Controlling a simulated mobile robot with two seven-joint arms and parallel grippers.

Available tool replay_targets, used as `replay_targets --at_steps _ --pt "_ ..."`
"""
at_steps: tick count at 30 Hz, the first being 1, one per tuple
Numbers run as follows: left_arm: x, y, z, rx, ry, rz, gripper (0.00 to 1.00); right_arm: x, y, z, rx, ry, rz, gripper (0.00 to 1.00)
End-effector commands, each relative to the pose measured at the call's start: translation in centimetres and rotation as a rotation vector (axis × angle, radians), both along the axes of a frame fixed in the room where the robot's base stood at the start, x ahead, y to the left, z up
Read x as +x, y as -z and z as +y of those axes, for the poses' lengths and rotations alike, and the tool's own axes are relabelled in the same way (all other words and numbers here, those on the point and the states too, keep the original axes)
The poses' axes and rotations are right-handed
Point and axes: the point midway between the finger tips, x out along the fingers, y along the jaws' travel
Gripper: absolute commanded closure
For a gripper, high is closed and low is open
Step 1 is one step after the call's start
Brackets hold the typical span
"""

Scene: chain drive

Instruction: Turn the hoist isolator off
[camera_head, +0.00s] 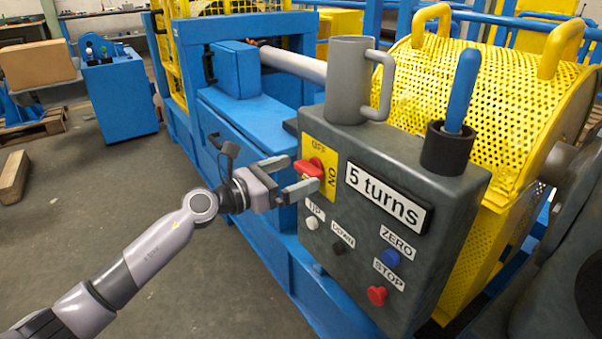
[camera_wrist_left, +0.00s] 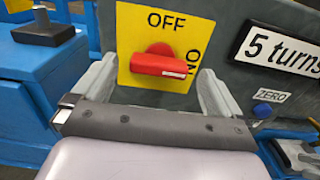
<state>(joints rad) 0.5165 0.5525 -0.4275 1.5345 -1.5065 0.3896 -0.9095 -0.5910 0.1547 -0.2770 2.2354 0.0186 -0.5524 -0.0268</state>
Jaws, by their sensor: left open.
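The hoist isolator is a red rotary handle (camera_head: 312,168) on a yellow plate (camera_head: 327,148) marked OFF at the top and ON at the right side, on the grey control box (camera_head: 350,220). In the left wrist view the red handle (camera_wrist_left: 160,62) lies roughly horizontal, with a white mark at its right end toward ON. My left gripper (camera_head: 298,178) is open in front of the handle, one finger on each side of it. I cannot tell whether the fingers touch it. My right gripper is not in view.
The box carries a "5 turns" display (camera_head: 388,196), a white UP button (camera_head: 312,223), a blue ZERO button (camera_head: 390,256) and a red STOP button (camera_head: 377,295). A grey mug (camera_head: 347,80) and a black cup (camera_head: 447,150) holding a blue handle stand on top. Open floor lies left.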

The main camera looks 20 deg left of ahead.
Motion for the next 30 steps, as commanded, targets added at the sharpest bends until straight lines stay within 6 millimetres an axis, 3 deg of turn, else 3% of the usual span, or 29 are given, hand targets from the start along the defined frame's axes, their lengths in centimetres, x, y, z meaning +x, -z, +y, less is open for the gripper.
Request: replay_targets --at_steps 6,16,17,21,30 --pt "1.6 0.0 -1.3 -0.003 0.0 0.0 0.0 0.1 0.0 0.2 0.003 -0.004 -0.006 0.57" --pt "1.9 0.0 -1.5 -0.003 0.0 0.001 0.0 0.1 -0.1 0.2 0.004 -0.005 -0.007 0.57" --pt "1.9 0.0 -1.5 -0.003 0.0 0.001 0.06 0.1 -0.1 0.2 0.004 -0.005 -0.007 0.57" --pt "1.9 0.0 -1.5 -0.003 0.0 0.001 0.52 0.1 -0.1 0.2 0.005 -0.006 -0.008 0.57" --pt "1.9 -0.1 -1.5 -0.012 -0.001 0.007 0.54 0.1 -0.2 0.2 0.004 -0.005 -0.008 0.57"
